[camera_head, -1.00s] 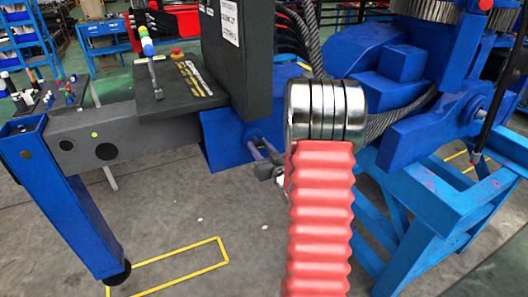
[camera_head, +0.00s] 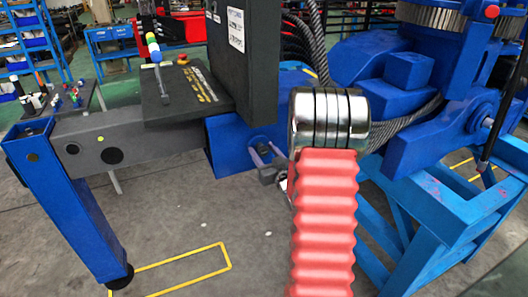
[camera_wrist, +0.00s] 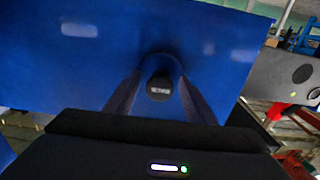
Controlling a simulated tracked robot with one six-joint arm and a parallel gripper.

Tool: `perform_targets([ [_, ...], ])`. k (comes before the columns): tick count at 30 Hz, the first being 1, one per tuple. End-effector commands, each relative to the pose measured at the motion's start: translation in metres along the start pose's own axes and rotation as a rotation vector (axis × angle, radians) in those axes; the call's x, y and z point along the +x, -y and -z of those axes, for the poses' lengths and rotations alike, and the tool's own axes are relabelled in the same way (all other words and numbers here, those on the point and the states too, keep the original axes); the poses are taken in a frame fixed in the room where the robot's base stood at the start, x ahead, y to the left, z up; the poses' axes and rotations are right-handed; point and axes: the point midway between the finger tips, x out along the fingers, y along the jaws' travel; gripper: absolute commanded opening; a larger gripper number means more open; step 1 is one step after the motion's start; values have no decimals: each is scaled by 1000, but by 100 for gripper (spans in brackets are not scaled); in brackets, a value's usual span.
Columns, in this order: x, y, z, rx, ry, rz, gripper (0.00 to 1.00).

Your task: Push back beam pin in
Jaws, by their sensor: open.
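The beam pin (camera_wrist: 159,88) shows in the wrist view as a small dark round end with a pale label, set in the blue beam side (camera_wrist: 90,60). My gripper (camera_wrist: 161,80) is open, one finger on each side of the pin end. I cannot tell whether the fingers touch the pin or how far it stands out. In the head view my gripper (camera_head: 265,152) is at the side of the blue block (camera_head: 228,150), under the dark upright panel. The pin is not clearly seen there.
A grey beam (camera_head: 140,137) runs left to a blue leg (camera_head: 75,205) with a black foot. A control board (camera_head: 180,88) with a joystick sits above it. A blue stand (camera_head: 450,215) is at the right. Open floor (camera_head: 200,225) with yellow lines lies below.

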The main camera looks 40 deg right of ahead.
Motion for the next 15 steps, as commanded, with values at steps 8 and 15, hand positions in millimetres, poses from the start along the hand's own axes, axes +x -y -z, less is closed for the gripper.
perform_targets([
  [8, -28, -1, 0, 1, 1, -3, 49],
  [15, -70, -1, -1, 0, 2, -3, 49],
])
